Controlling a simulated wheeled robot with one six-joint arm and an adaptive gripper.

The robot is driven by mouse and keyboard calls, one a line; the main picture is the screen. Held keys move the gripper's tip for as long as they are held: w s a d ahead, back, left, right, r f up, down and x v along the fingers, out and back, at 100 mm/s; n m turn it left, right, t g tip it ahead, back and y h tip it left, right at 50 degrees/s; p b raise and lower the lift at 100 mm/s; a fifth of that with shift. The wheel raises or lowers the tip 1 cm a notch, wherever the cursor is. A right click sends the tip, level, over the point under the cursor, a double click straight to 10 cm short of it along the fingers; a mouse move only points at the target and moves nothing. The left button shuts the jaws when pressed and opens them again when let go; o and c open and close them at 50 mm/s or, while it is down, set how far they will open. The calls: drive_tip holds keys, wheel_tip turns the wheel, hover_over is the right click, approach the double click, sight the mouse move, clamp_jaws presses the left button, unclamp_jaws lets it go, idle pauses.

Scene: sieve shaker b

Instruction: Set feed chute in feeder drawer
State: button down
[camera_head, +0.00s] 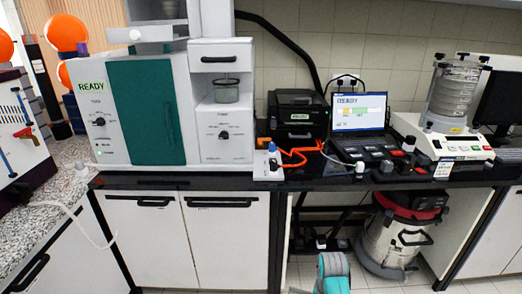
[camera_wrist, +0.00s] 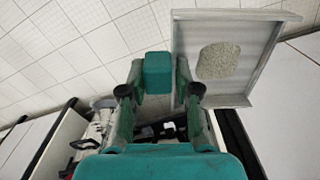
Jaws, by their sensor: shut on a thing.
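My gripper (camera_wrist: 158,88) is shut on a teal block in the wrist view. This block (camera_wrist: 157,70) looks like the handle of a shallow grey metal tray, which I take to be the feed chute (camera_wrist: 183,35). The chute lies to the right of the fingers, with a pile of pale grains on its floor. In the head view, a white drawer front with a black handle, probably the feeder drawer (camera_head: 221,53), sits high on the white and teal machine and appears closed. The chute and my fingertips do not show in the head view.
The machine (camera_head: 143,110) stands on a black bench top (camera_head: 205,180). A laptop (camera_head: 358,115) and a sieve shaker (camera_head: 442,135) stand to the right. A vacuum (camera_head: 390,235) stands under the bench.

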drive_tip(key=s+f+n, duration=0.3)
drive_tip(key=s+f, duration=0.2)
drive_tip(key=s, duration=0.4)
drive_tip(key=shift+a+n, duration=0.4)
drive_tip(key=shift+a+f, duration=0.1)
